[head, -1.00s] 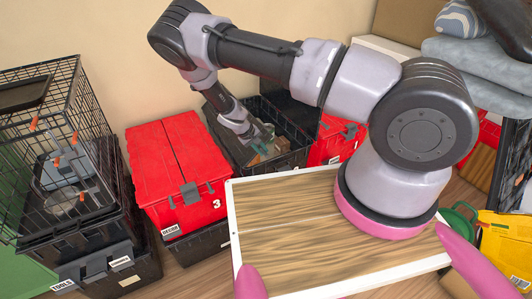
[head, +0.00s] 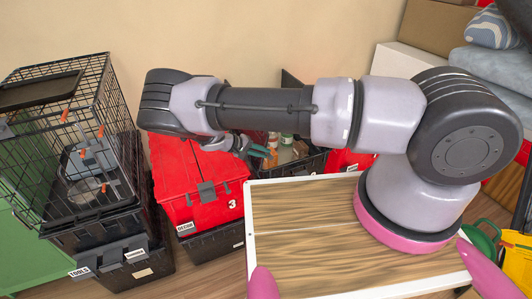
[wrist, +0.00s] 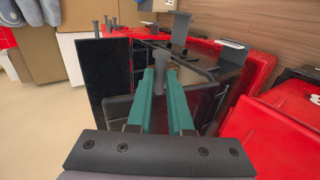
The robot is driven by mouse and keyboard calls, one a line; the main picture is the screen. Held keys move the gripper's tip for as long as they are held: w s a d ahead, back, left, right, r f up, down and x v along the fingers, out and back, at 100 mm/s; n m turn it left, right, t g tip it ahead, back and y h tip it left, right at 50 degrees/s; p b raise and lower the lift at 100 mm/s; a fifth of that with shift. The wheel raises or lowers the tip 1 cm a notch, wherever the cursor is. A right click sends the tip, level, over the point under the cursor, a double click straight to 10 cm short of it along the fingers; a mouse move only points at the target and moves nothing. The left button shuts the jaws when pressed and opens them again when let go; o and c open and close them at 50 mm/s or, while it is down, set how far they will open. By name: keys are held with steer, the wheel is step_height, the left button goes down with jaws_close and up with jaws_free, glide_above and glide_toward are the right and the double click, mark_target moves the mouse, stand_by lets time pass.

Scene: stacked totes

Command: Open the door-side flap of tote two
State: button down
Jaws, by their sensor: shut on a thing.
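Tote two appears to be the black tote (head: 312,163) behind the red-lidded tote marked 3; no number on it is readable. It stands open at the top, with bottles and small items inside. My gripper (head: 262,152) is at its near left side in the head view. In the wrist view my gripper (wrist: 163,68) has teal fingers closed together on a grey tab (wrist: 160,55), which seems to belong to a dark flap. One dark flap (wrist: 107,72) stands upright at left. My arm hides part of the tote.
A red-lidded tote (head: 187,185) marked 3 sits on a black tote beside it. A wire crate (head: 70,140) on black totes stands at left. A wood-topped white-edged panel (head: 300,225) is in front. Boxes and cushions (head: 487,70) are at back right.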

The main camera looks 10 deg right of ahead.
steer(key=shift+s+a+f, duration=0.3)
steer(key=shift+a+f, duration=0.2)
steer(key=c, duration=0.8)
jaws_free()
steer(key=shift+c, duration=0.2)
steer(key=shift+w+d, duration=0.1)
steer(key=shift+r, duration=0.15)
steer(key=v, duration=1)
steer(key=shift+a+r, duration=0.15)
steer(key=shift+a, duration=0.15)
steer(key=shift+d, duration=0.1)
